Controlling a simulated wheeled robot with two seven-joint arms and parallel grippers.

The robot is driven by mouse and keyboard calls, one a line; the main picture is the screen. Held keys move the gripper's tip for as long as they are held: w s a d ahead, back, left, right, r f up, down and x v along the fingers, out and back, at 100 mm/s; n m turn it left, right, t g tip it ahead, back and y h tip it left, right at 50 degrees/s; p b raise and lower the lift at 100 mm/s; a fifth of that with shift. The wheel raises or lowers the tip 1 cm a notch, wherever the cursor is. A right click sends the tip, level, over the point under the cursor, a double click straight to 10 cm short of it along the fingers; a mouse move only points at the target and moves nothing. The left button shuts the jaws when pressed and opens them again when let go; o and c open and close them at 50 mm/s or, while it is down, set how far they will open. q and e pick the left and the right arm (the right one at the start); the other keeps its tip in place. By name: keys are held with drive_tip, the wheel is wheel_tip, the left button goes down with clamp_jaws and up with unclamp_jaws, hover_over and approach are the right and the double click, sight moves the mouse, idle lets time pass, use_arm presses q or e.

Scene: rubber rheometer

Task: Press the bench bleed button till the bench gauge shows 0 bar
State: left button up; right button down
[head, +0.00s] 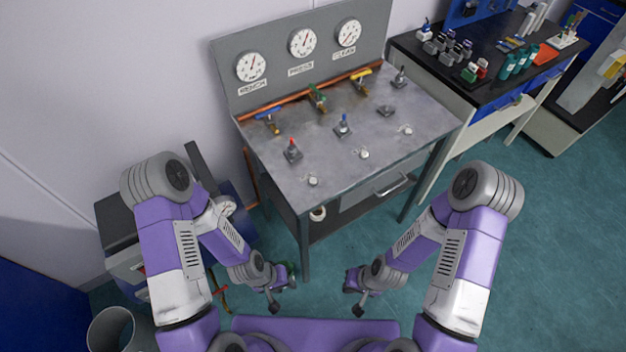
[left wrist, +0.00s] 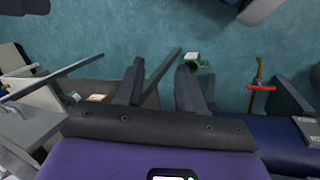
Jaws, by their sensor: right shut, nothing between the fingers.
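The bench gauge (head: 251,66) is the leftmost of three round white dials on the grey back panel. Its label seems to read BENCH; its red needle is off to one side, but the value is too small to read. Several small white round knobs or buttons stand along the bench front; the leftmost (head: 313,181) is nearest me. I cannot tell for certain which is the bench bleed button. My left gripper (head: 274,304) hangs low before the bench, touching nothing; in the left wrist view its fingers (left wrist: 160,72) are apart and empty. My right gripper (head: 358,308) is shut and empty, also low.
A black-topped bench (head: 440,62) with bottles stands behind right. Green floor (head: 520,230) is free at right.

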use_arm(q)
clamp_jaws()
idle(1.6)
